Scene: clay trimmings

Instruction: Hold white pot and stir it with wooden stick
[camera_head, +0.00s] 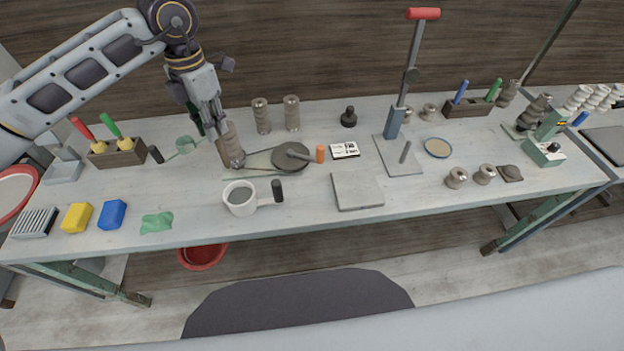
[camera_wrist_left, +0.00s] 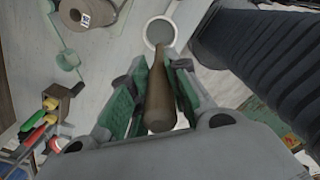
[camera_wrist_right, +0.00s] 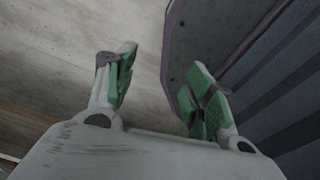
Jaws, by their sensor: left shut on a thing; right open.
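The white pot (camera_head: 238,207) stands upright on the table's front half, its dark-ended handle pointing right. It also shows at the top of the left wrist view (camera_wrist_left: 149,36). My left gripper (camera_head: 208,128) is behind and above the pot. In the left wrist view it is shut on the brown wooden stick (camera_wrist_left: 159,88), whose thin far end points toward the pot. I cannot tell whether stick and pot touch. My right gripper (camera_wrist_right: 160,88) is open and empty, over the floor in the right wrist view; it is outside the head view.
A tan cylinder (camera_head: 228,143) appears just below my left gripper. A dark round disc (camera_head: 290,157) lies right of it. A grey slab (camera_head: 357,191) is right of the pot. A blue sponge (camera_head: 112,214) and green cloth (camera_head: 156,223) lie left. Bare table surrounds the pot's front.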

